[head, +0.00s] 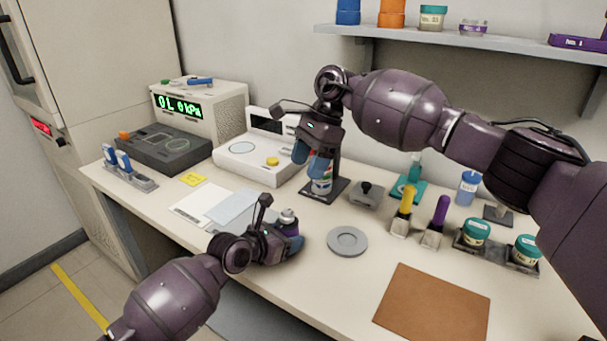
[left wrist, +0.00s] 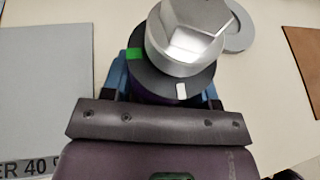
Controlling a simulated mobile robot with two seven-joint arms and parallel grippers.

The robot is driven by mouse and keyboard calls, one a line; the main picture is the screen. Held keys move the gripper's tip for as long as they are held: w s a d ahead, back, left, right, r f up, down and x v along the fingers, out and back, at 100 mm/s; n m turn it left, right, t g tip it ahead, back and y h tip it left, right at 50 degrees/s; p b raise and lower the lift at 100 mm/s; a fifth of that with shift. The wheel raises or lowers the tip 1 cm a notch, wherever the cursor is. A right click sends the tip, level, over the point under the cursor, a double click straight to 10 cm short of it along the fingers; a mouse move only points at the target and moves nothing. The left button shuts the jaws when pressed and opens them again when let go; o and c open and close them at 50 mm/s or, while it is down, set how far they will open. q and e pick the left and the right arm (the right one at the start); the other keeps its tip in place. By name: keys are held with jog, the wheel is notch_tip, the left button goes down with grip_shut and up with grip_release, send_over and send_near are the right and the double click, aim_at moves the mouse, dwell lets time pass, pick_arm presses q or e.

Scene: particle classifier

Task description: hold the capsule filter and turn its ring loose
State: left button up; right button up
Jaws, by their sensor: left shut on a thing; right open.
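The capsule filter has a silver faceted top (left wrist: 195,30) and a dark ring (left wrist: 160,82) beneath it, with a green mark (left wrist: 134,54) and a white mark (left wrist: 181,91). In the head view the filter (head: 288,220) stands upright near the table's front edge. My left gripper (head: 288,240) is shut around its purplish lower body, which is mostly hidden by the fingers. My right gripper (head: 311,160) is open, farther back and apart from the filter. It is over a small labelled container (head: 321,185) on a black stand; whether they touch is unclear.
A grey round dish (head: 347,241) lies right of the filter, with a brown mat (head: 433,306) beyond it. Pale sheets (head: 217,205) lie to the left. A white scale (head: 250,158) and a grey block (head: 366,196) flank the black stand. Yellow and purple handled tools (head: 405,212) stand at right.

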pick_arm(q)
jog(key=o, duration=1.4)
jog(key=shift+o, duration=0.2)
jog(key=shift+a, duration=0.1)
